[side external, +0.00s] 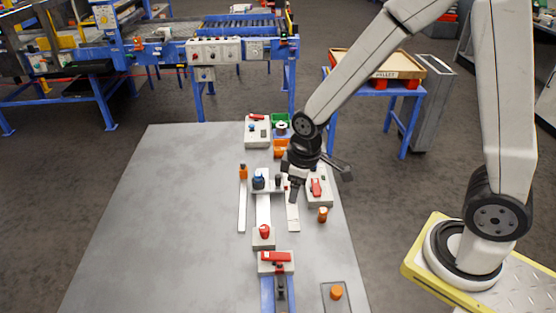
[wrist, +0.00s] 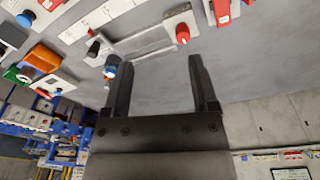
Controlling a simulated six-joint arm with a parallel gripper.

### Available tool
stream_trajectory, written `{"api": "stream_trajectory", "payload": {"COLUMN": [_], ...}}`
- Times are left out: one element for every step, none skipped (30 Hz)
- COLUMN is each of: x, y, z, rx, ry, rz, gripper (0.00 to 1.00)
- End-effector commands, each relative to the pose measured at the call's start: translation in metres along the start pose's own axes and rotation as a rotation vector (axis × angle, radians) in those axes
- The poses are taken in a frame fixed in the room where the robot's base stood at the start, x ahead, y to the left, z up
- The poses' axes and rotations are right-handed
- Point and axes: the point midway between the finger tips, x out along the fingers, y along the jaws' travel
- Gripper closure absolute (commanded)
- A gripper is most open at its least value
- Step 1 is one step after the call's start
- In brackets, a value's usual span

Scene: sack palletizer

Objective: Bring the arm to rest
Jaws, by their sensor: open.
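My gripper (side external: 293,188) is above the right part of the grey table (side external: 165,210), over the group of small control fixtures. In the wrist view my gripper (wrist: 158,62) shows two dark fingers spread apart with nothing between them. The fixtures lie beyond the fingertips there, including a red knob (wrist: 182,33) on a white plate and a blue knob (wrist: 111,62). In the side view the blue-topped knob (side external: 258,181) stands just left of my gripper. I cannot tell the exact height of the fingers above the table.
A red switch (side external: 316,187) on a white box sits right of my gripper, with an orange-topped post (side external: 323,214) below it. Green (side external: 281,120) and orange bins stand behind. A blue cart (side external: 425,90) with a pallet tray is at the back right. The table's left half is clear.

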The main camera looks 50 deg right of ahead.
Motion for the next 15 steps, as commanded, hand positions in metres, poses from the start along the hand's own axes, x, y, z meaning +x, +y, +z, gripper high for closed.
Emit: {"api": "stream_trajectory", "payload": {"x": [-0.008, -0.012, -0.017, -0.020, -0.022, -0.026, -0.028, -0.030, -0.033, -0.034, -0.035, -0.036, -0.037, -0.038, -0.038], "y": [0.003, 0.004, 0.005, 0.006, 0.007, 0.007, 0.008, 0.008, 0.009, 0.009, 0.009, 0.009, 0.009, 0.009, 0.009], "z": [0.010, 0.015, 0.022, 0.027, 0.032, 0.039, 0.043, 0.047, 0.052, 0.055, 0.058, 0.061, 0.063, 0.064, 0.066], "rx": [0.063, 0.100, 0.149, 0.184, 0.219, 0.262, 0.291, 0.320, 0.353, 0.374, 0.394, 0.414, 0.428, 0.438, 0.448], "ry": [0.016, 0.023, 0.035, 0.042, 0.049, 0.059, 0.066, 0.072, 0.080, 0.084, 0.089, 0.092, 0.095, 0.098, 0.100], "rz": [0.008, 0.011, 0.016, 0.019, 0.022, 0.026, 0.028, 0.030, 0.032, 0.033, 0.035, 0.036, 0.036, 0.037, 0.038], "gripper": [0.24, 0.24, 0.24, 0.24, 0.24, 0.24, 0.24, 0.24, 0.24, 0.24, 0.24, 0.24, 0.24, 0.24, 0.24]}}
